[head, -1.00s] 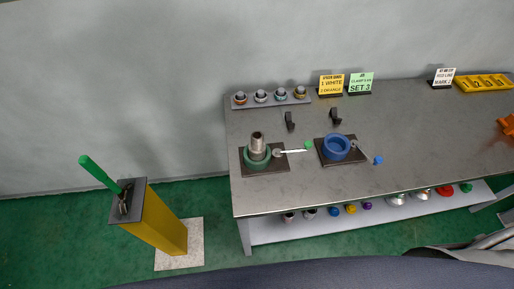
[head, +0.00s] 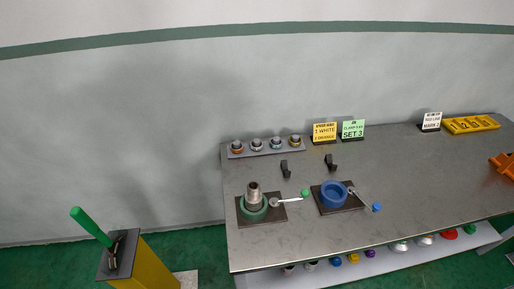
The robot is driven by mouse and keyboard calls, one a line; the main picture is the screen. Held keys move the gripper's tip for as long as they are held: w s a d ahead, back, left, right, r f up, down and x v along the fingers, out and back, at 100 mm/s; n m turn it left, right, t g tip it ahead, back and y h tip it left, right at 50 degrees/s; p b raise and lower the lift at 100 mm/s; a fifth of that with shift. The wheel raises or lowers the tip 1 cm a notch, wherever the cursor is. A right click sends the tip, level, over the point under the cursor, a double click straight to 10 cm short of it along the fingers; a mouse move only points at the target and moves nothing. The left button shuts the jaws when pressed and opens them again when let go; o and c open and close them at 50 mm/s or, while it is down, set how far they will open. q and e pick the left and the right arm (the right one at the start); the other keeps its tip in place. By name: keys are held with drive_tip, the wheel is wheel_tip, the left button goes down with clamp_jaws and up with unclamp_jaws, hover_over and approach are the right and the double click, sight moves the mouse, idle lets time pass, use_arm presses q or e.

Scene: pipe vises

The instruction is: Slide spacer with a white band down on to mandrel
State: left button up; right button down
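Several small ring-shaped spacers stand in a row on a grey rack (head: 266,151) at the back left of the bench. Their bands are too small to read surely; the leftmost spacer (head: 237,147) shows orange. I cannot tell which one has the white band. An upright grey-brown stepped post (head: 253,193), which looks like the mandrel, stands in a green round vise (head: 253,212) at the bench's left front. No spacer is clearly seen on it. Neither of my grippers is in view.
A blue round vise (head: 334,195) sits right of the green one. Two black hooks stand behind them. A yellow sign (head: 324,132) reads 1 white, 2 orange; a green sign (head: 353,130) reads set 3. A yellow post (head: 145,268) with a green-handled lever stands left of the bench.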

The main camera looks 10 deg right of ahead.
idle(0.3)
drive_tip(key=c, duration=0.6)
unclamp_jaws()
